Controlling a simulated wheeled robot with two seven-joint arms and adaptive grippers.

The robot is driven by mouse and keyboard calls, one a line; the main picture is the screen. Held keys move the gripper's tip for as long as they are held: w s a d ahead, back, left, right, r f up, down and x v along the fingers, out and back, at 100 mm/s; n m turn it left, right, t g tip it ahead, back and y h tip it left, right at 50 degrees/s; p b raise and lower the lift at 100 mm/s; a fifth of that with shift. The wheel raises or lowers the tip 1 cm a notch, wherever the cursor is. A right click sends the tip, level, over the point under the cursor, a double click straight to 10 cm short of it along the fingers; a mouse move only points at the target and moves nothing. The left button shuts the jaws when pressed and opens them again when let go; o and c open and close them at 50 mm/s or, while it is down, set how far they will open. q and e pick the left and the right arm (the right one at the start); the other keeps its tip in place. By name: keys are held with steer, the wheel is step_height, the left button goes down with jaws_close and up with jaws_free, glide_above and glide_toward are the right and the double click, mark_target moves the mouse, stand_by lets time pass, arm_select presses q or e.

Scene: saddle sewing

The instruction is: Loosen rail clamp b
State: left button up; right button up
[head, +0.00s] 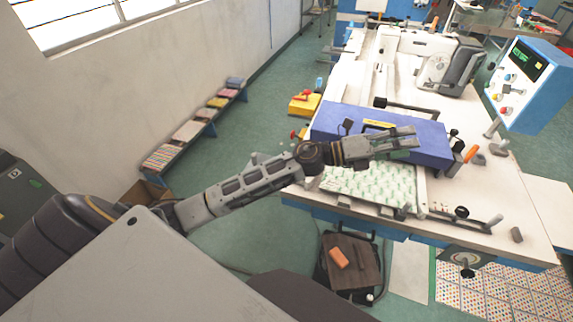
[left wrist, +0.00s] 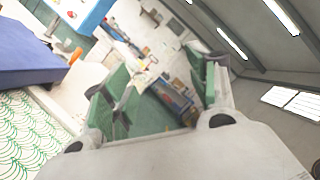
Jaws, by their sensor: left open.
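My left gripper (head: 408,138) reaches in from the left over the blue beam (head: 335,122) on the sewing machine's white table. Its two fingers are apart with nothing between them; they also show in the left wrist view (left wrist: 155,75). An orange-handled lever (head: 471,153) stands at the right end of the beam, to the right of the fingertips and apart from them. It also shows in the left wrist view (left wrist: 75,57). Black knobs (head: 462,211) and a grey lever (head: 494,221) sit along the table's front edge. I cannot tell which fitting is rail clamp b. My right gripper is out of view.
A patterned green-and-white sheet (head: 372,187) lies in front of the beam. The sewing head (head: 440,65) is at the back, and a blue control box (head: 530,75) stands at right. A bench with stacked swatches (head: 195,130) runs along the left wall. Green floor lies between.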

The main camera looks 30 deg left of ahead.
arm_select(q)
steer(key=s+a+f+m+g+y, duration=0.2)
steer(key=a+f+m+g+y, duration=0.6)
steer(key=f+m+g, duration=0.4)
steer(key=w+a+r+m+t+y, duration=0.1)
steer(key=a+y, duration=0.8)
steer(key=a, duration=1.4)
steer(key=shift+a+r+m+y, duration=0.3)
steer(key=shift+a+r+m, duration=0.1)
steer(key=shift+m, duration=0.1)
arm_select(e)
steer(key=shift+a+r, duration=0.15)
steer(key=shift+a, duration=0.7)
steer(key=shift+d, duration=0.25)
arm_select(q)
steer(key=shift+f, duration=0.1)
